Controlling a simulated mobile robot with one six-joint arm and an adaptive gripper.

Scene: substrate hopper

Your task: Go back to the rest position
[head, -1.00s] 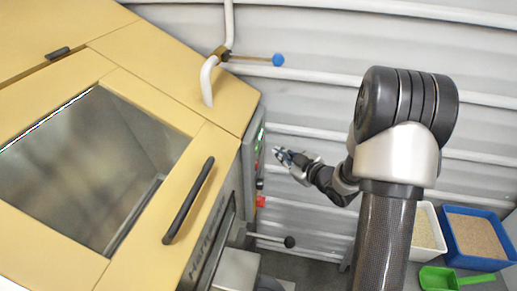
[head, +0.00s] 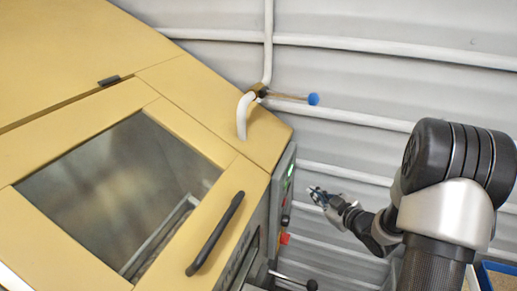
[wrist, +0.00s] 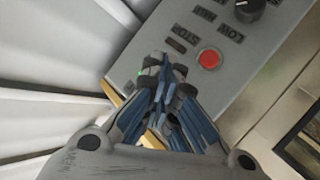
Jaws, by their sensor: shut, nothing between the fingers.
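My gripper (head: 316,195) is shut and empty, held in the air just right of the yellow machine's control panel (head: 284,185) in the head view. In the wrist view my gripper (wrist: 160,82) shows with its fingers together in front of the grey panel (wrist: 270,75). The panel carries a red button (wrist: 209,58), a black knob (wrist: 249,9) and printed labels. From these views I cannot tell the exact gap between fingertips and panel.
The yellow hopper (head: 195,95) with a window and black handle (head: 215,233) fills the left. A white pipe (head: 244,115) with a blue-ended lever (head: 313,99) rises behind. A black-knobbed lever (head: 311,284) juts out low. A blue bin (head: 497,276) stands at lower right.

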